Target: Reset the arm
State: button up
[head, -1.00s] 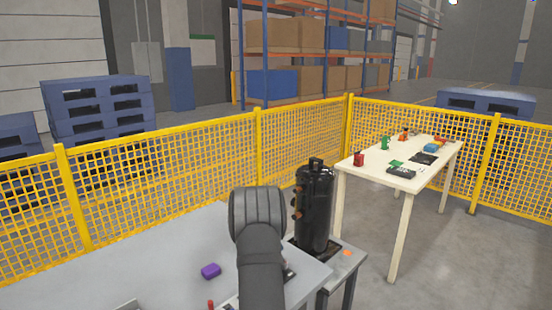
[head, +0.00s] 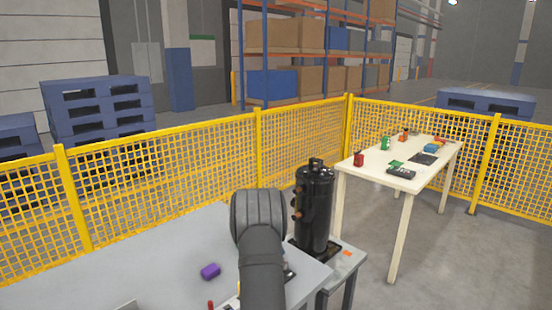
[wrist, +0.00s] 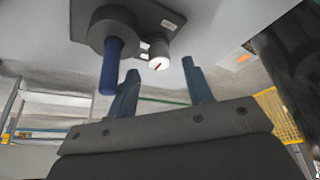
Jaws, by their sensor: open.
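My gripper (wrist: 160,66) is open in the wrist view, its two blue-grey fingers apart with nothing seen held between them. In the head view my arm's dark links hide the gripper. The black compressor (head: 314,210) stands upright to the right of my arm, and a dark body at the wrist view's right edge may be it.
A grey table (head: 150,262) holds a purple block (head: 210,271) left of my arm. A cream table (head: 385,174) with several small items stands at the right. Yellow mesh fencing (head: 160,190) encloses the area, with blue pallets (head: 98,110) behind it.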

jog(key=v, duration=1.5)
jog(key=x, duration=1.7)
jog(key=shift+s+f, duration=0.15)
jog(key=shift+f, duration=0.2)
jog(key=n+t, duration=0.1)
jog(key=n, duration=0.2)
jog(key=shift+d+r, duration=0.1)
jog(key=shift+r, duration=0.05)
jog(key=n+t, duration=0.1)
jog(key=n, duration=0.1)
jog(key=n+t+y, duration=0.1)
jog(key=n, duration=0.2)
jog(key=shift+s+d, duration=0.1)
jog(key=n+t+y, duration=0.1)
jog(key=n, duration=0.3)
jog(key=shift+d, duration=0.1)
jog(key=shift+n+y, duration=0.6)
jog(key=shift+n, duration=1)
jog(key=shift+m+g+h, duration=0.25)
jog(key=shift+m+h, duration=0.25)
jog(key=shift+m, duration=1.05)
jog(key=shift+m+g+h, duration=0.25)
jog(key=shift+m+h, duration=0.25)
jog(key=shift+m, duration=1.05)
